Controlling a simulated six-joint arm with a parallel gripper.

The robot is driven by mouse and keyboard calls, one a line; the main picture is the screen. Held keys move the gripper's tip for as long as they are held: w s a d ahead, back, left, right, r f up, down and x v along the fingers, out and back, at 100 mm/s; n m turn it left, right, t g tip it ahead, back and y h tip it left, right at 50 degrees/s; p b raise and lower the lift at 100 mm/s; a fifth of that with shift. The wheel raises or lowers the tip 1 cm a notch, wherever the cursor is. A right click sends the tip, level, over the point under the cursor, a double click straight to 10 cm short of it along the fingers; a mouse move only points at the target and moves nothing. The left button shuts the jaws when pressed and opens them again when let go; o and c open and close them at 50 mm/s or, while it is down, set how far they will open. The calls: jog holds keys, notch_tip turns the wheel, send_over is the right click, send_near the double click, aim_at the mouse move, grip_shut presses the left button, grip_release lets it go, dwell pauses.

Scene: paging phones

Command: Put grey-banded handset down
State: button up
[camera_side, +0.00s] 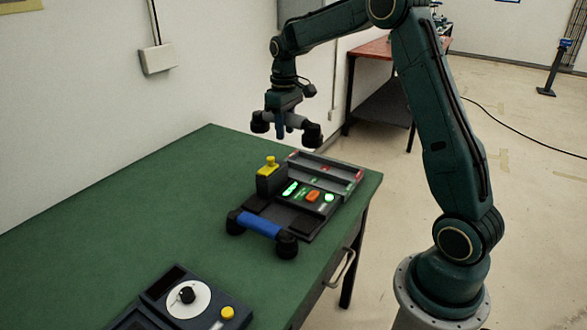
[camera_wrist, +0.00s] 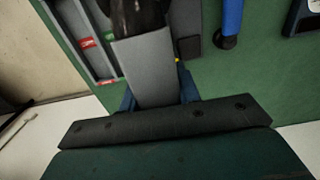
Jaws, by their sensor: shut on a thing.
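The grey-banded handset (camera_side: 297,121), grey in the middle with dark ends, is in my gripper (camera_side: 281,128). It hangs level in the air above the back of the green table, apart from everything below. In the wrist view its grey band (camera_wrist: 150,68) lies between my blue fingers, with a dark end at the top. A blue-banded handset (camera_side: 258,223) with dark ends lies at the front of the dark phone unit (camera_side: 318,210). Its blue band (camera_wrist: 232,14) also shows in the wrist view. A grey tray (camera_side: 337,171) with red and green labels sits behind the lit buttons.
A dark block with a yellow knob (camera_side: 270,163) stands up at the unit's left. A dial device with a yellow button (camera_side: 227,312) lies at the near edge of the picture. The green table (camera_side: 150,215) is bare to the left.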

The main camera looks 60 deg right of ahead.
jog(key=s+d+f, duration=0.1)
jog(key=s+d, duration=0.1)
jog(key=d, duration=1.9)
jog(key=shift+s+d+f, duration=0.1)
jog(key=shift+f, duration=10)
jog(key=shift+f, duration=0.15)
jog(key=o, duration=0.9)
jog(key=shift+c, duration=0.2)
notch_tip(320, 180, up, 12)
